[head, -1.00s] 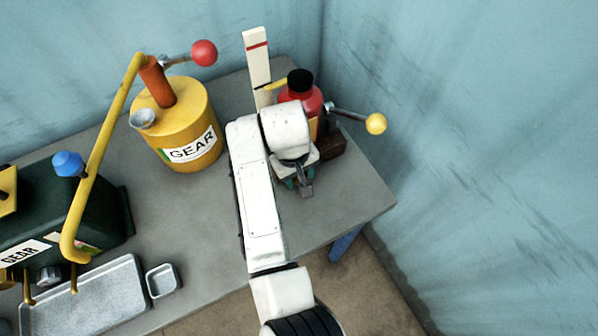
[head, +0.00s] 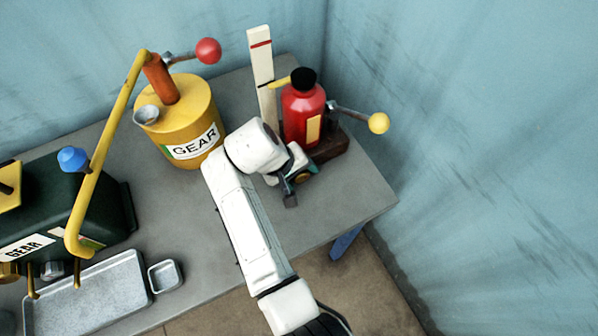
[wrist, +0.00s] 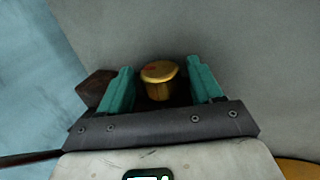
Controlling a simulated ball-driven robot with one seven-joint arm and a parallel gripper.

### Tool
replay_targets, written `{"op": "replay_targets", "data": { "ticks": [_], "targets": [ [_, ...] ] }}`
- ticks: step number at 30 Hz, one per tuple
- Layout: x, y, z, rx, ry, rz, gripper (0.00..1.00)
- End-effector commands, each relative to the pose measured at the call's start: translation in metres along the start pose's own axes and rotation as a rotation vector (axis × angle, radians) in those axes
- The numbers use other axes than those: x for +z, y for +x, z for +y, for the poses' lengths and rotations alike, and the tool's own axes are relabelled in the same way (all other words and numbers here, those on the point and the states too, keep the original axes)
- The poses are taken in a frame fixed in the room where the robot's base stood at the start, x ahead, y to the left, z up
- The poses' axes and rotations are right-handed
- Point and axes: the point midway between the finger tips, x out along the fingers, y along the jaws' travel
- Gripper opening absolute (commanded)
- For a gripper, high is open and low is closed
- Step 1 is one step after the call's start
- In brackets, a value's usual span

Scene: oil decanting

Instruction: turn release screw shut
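A brass-coloured knob (wrist: 159,72) with a small red mark on its top, which looks like the release screw, shows in the wrist view. My gripper (wrist: 159,82) has its two teal fingers on either side of the knob, with a visible gap at each side. In the head view my gripper (head: 301,168) is low in front of the red bottle-shaped body (head: 303,115), which has a black cap and stands on a dark brown base (head: 331,147). The screw is mostly hidden by my gripper there.
A lever with a yellow ball (head: 378,123) sticks out to the right. A yellow GEAR drum (head: 182,120) stands left. The table's right front (head: 340,205) is clear.

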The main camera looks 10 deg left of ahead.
Motion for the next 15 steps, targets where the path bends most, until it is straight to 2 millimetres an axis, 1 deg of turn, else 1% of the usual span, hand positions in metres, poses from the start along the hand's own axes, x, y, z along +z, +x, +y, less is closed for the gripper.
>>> {"op": "replay_targets", "data": {
  "ticks": [2, 10, 13, 15],
  "targets": [
    [0.000, 0.000, 0.000, -0.001, 0.000, 0.000, 0.71],
    [0.000, -0.002, 0.000, -0.001, 0.000, 0.001, 0.71],
    [-0.001, -0.011, 0.000, 0.000, 0.000, 0.002, 0.71],
    [-0.001, -0.021, 0.000, 0.000, 0.000, 0.004, 0.71]
  ]
}}
